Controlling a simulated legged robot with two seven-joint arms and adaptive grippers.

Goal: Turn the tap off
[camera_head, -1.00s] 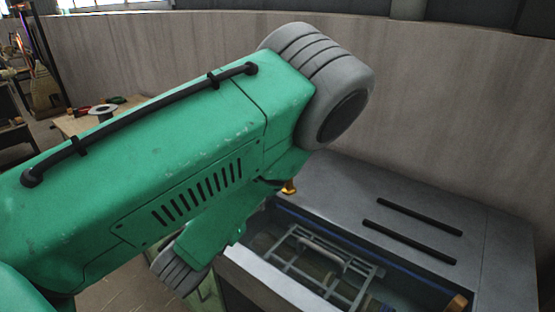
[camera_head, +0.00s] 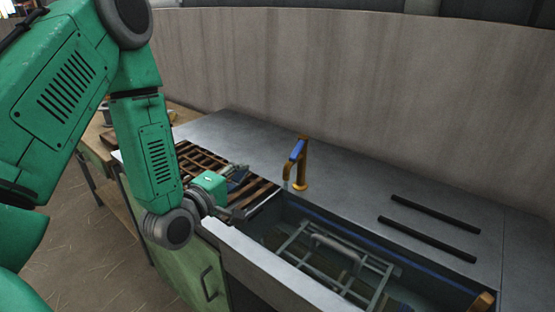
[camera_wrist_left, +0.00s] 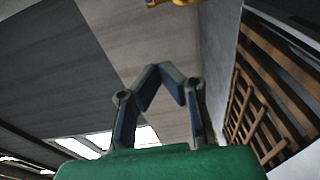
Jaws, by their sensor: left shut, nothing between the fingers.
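The tap (camera_head: 302,172) is brass-orange with a blue lever on top and stands upright on the grey counter at the sink's back edge. My left gripper (camera_head: 240,174) is to the left of the tap, over the wooden slatted rack, apart from the tap. In the left wrist view its fingers (camera_wrist_left: 163,69) meet at the tips with nothing between them. A yellow part of the tap (camera_wrist_left: 172,2) shows at the top edge there. I cannot tell whether water is running. My right gripper is not in view.
The sink (camera_head: 270,235) holds a metal wire frame (camera_head: 335,262). Two black bars (camera_head: 435,213) lie on the counter to the right. The wooden slatted rack (camera_head: 200,160) lies left of the sink. A curved wall (camera_head: 350,75) rises behind. The counter around the tap is clear.

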